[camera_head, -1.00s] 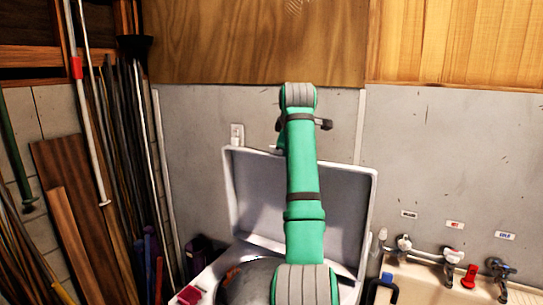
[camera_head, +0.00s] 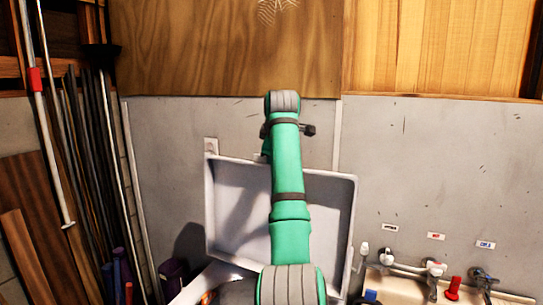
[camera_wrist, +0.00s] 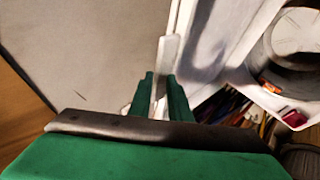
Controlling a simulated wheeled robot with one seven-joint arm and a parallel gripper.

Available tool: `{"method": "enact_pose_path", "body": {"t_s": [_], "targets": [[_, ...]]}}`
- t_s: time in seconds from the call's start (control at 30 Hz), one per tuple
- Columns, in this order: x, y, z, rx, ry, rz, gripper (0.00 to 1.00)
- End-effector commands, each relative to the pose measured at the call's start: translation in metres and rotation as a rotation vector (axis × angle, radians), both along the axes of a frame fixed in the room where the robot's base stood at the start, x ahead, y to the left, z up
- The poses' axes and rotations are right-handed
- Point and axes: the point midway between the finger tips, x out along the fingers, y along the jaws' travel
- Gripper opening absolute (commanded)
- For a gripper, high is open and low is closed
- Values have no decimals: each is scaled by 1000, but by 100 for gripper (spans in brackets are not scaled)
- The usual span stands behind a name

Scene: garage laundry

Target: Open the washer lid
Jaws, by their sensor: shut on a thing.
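The washer lid (camera_head: 235,195) is a pale grey panel with a raised rim. It stands up nearly vertical in front of the wall in the head view. My gripper is hidden behind my green arm there. In the wrist view my gripper (camera_wrist: 163,84) is shut on the lid's thin pale edge (camera_wrist: 165,62), with a green finger on each side. Only a small part of the washer's white top (camera_head: 212,273) shows below the lid; my arm covers much of it.
A sink with taps (camera_head: 435,268) is at the right. Poles and boards (camera_head: 90,180) lean at the left. A wooden cabinet (camera_head: 225,50) is above the lid. A grey round thing with an orange mark (camera_wrist: 297,42) and a small red thing (camera_wrist: 295,118) show in the wrist view.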

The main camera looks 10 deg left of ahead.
Motion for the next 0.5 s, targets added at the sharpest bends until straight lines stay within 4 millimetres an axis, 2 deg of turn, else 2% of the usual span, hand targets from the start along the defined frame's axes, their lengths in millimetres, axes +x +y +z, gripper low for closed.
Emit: {"method": "enact_pose_path", "body": {"t_s": [0.03,0.07,0.1,0.3,0.5], "targets": [[1,-2,-6,-3,10,-2,0],[1,-1,-6,-3,10,-2,22],[0,0,-6,-3,9,0,27],[-1,11,-4,-1,6,11,27],[-1,8,-2,0,4,8,27]]}}
